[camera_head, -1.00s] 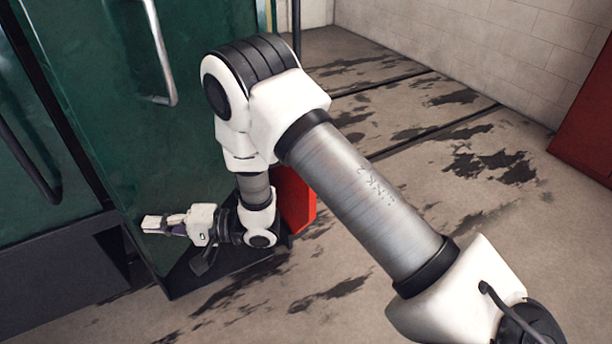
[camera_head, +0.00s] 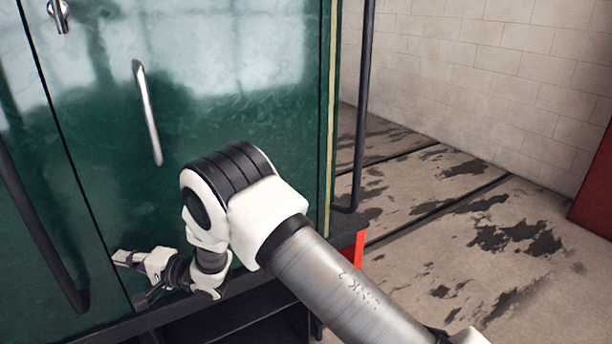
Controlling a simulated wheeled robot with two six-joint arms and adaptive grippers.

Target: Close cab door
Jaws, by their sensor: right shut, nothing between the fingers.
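The green cab door (camera_head: 240,120) fills the middle left of the head view. It carries a silver vertical handle (camera_head: 148,112). Its left edge meets the neighbouring green panel (camera_head: 30,115) along a thin dark seam, and the two look flush. My right gripper (camera_head: 122,258) is shut and empty, low at the door's left edge by the seam. It is at or very near the door surface; contact cannot be told. My right arm crosses in front of the door's lower right part. My left gripper is out of view.
A black grab rail (camera_head: 40,235) is at the left, and another black rail (camera_head: 361,110) stands right of the door. A dark step (camera_head: 240,318) lies below. Stained floor (camera_head: 480,235) is open at right, before a pale block wall (camera_head: 500,80) and a red object (camera_head: 595,190).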

